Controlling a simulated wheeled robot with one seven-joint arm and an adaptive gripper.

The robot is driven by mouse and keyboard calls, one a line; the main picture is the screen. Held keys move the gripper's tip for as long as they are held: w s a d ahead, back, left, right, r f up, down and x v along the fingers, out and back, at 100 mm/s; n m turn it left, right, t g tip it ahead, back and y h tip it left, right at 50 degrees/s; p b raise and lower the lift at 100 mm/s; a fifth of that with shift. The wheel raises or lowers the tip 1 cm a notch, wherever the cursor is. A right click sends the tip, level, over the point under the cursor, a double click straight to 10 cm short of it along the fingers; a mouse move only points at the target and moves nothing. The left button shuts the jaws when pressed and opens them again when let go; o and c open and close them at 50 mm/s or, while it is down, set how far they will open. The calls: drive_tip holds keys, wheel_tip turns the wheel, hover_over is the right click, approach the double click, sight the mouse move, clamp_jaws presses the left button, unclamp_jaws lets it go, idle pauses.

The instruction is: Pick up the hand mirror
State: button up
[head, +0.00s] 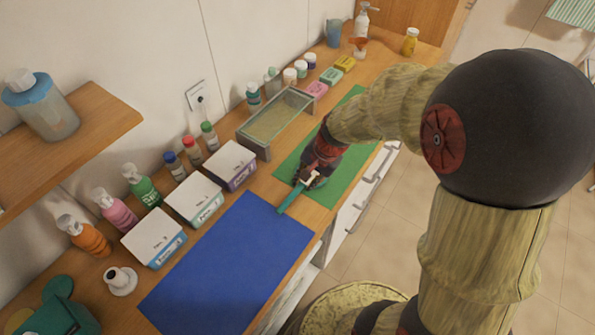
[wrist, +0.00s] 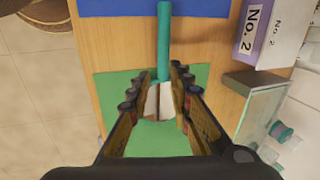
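The hand mirror shows mainly as a long teal handle (head: 291,198), reaching from my gripper toward the blue mat. In the wrist view the handle (wrist: 163,40) runs straight up the picture, and a pale part lies between my fingers. The mirror's round head is not clearly visible. My gripper (head: 313,178) is low over the near end of the green mat. In the wrist view its fingers (wrist: 161,78) stand on both sides of the mirror, close to it. Whether they press on it is unclear, as is whether the mirror rests on the counter.
The blue mat (head: 230,265) is bare apart from the handle near its edge. White-lidded boxes (head: 194,199), including a purple one (head: 231,163), and a glass-sided tray (head: 273,121) stand along the wall side. Bottles line the wall behind. The green mat (head: 357,155) is otherwise clear.

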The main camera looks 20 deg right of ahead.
sight(297, 190)
drive_tip(key=shift+w+a+f+m+b, duration=0.1)
drive_tip(key=shift+w+f+m+b, duration=0.15)
drive_tip(key=shift+f, duration=0.3)
drive_tip(key=shift+w+a+f+m+b, duration=0.15)
drive_tip(key=shift+w+f, duration=0.2)
drive_tip(key=shift+f, duration=0.7)
drive_tip(key=b+x, duration=0.2)
drive_tip(key=x, duration=0.2)
drive_tip(key=shift+w+a+f, duration=0.1)
drive_tip(key=shift+a, duration=0.1)
drive_tip(key=c, duration=0.4)
clamp_jaws()
